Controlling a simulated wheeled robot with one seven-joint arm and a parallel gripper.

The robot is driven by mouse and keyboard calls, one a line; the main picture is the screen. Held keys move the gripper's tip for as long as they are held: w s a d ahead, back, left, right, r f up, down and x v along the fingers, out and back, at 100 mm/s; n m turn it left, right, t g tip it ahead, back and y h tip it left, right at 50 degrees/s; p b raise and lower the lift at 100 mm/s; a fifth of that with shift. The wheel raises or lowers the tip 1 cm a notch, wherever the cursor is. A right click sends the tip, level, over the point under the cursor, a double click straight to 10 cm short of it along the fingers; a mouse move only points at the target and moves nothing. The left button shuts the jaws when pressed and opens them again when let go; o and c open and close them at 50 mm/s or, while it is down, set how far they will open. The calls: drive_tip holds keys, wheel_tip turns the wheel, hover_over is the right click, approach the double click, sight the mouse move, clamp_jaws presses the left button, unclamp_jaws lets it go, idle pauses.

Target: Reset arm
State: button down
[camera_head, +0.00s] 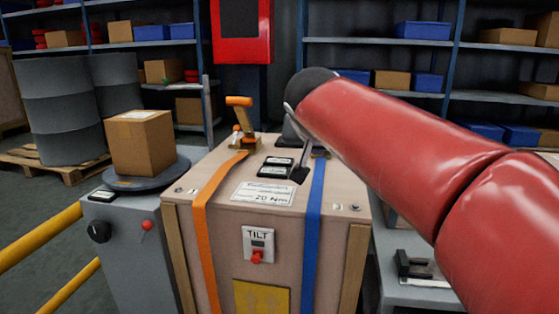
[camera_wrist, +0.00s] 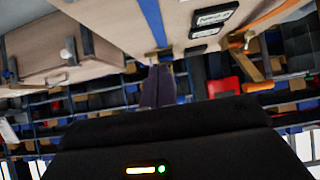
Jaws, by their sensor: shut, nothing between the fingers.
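My red-sleeved arm (camera_head: 400,130) reaches in from the right in the head view, with its dark end above the wooden crate (camera_head: 185,225). In the wrist view my gripper (camera_wrist: 158,72) shows as narrow dark fingers close together, shut and empty. The crate top (camera_wrist: 110,25) fills the upper part of that tilted view. The arm hides part of the crate's far right side in the head view. I cannot tell the exact gap between the fingers and the crate.
An orange strap (camera_head: 202,225) with an orange-handled ratchet (camera_head: 240,115) and a blue strap (camera_head: 314,210) cross the crate. A carton (camera_head: 142,142) sits on a round turntable (camera_head: 128,182) at left. Yellow rails (camera_head: 38,238), grey drums (camera_head: 62,110) and shelves (camera_head: 370,42) stand around.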

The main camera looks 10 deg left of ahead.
drive_tip(key=s+d+f+g+p, duration=0.1)
drive_tip(key=s+d+f+p, duration=0.2)
drive_tip(key=s+d, duration=0.4)
drive_tip(key=s+d+f+g+p, duration=0.2)
drive_tip(key=s+d, duration=0.4)
drive_tip(key=s, duration=0.1)
drive_tip(key=s+d+f+g+p, duration=0.2)
drive_tip(key=s+d+f+p, duration=0.1)
drive_tip(key=s+f, duration=0.7)
drive_tip(key=s+d, duration=0.1)
drive_tip(key=s, duration=0.2)
drive_tip(key=shift+s+d, duration=0.15)
drive_tip(key=shift+d, duration=0.05)
